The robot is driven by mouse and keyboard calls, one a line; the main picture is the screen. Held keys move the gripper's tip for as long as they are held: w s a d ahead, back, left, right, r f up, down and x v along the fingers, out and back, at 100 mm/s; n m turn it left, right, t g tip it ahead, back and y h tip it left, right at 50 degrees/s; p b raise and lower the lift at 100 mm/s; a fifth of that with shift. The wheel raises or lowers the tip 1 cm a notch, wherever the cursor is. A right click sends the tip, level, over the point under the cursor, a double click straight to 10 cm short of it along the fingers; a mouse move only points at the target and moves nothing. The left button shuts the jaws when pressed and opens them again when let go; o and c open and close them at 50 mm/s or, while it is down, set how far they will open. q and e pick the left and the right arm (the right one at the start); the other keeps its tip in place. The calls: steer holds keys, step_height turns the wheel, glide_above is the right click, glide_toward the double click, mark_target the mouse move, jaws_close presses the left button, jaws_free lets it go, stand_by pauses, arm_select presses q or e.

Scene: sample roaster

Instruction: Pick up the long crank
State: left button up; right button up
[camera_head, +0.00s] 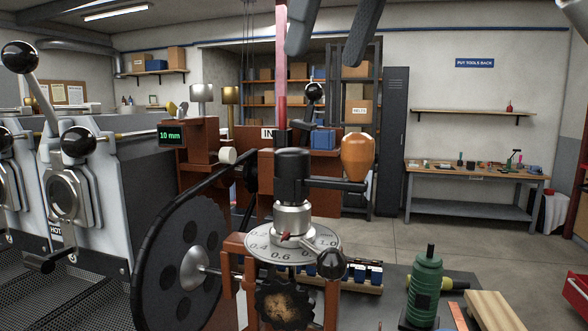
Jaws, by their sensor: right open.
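A crank (335,185) with a black hub and a black arm to the right sits upright in the middle, above a numbered dial. It carries an orange pear-shaped handle (357,155) at the arm's outer end. It is the only crank I make out clearly, and I cannot tell from its length whether it is the long one. My right gripper (326,55) shows as two dark fingers at the top. They are apart, with nothing between them, and they appear above the crank. My left gripper is not in view.
Below the crank are the numbered dial (321,236) and a large black wheel (166,270). A roaster with black-knobbed levers (34,85) stands at left. A green bottle-like tool (425,285) and a wooden block (494,310) are at lower right. Open floor lies behind.

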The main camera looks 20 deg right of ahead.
mark_target(295, 149)
steer(key=b+x, duration=0.1)
steer(key=x, duration=0.7)
steer(key=shift+p+x, duration=0.55)
steer(key=shift+x, duration=2.3)
steer(key=shift+a, duration=0.1)
steer(key=c, duration=1.3)
